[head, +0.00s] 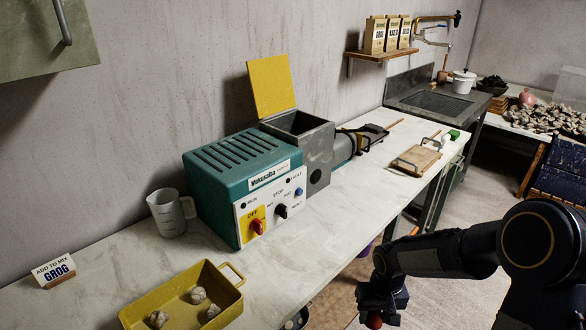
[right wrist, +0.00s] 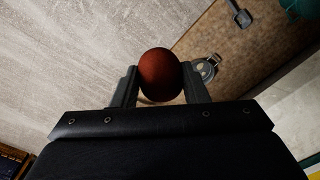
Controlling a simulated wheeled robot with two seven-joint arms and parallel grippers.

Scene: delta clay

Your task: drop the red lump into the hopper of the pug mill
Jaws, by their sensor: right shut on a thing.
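The red lump (right wrist: 160,75) is a round dark-red ball held between the two fingers of my right gripper (right wrist: 160,88). In the head view, my right gripper (head: 378,312) hangs low at the bottom, in front of the counter, with the red lump (head: 374,320) just showing under it. The pug mill (head: 225,160) stands on the counter, with a teal housing and a white control panel. Its grey hopper (head: 318,158) is open on top, with a yellow lid (head: 271,86) raised behind it. My right gripper is below and to the right of the hopper, well apart from it. My left gripper is not seen.
A wooden board (head: 417,160) lies right of the mill. The counter edge lies between my right gripper and the hopper.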

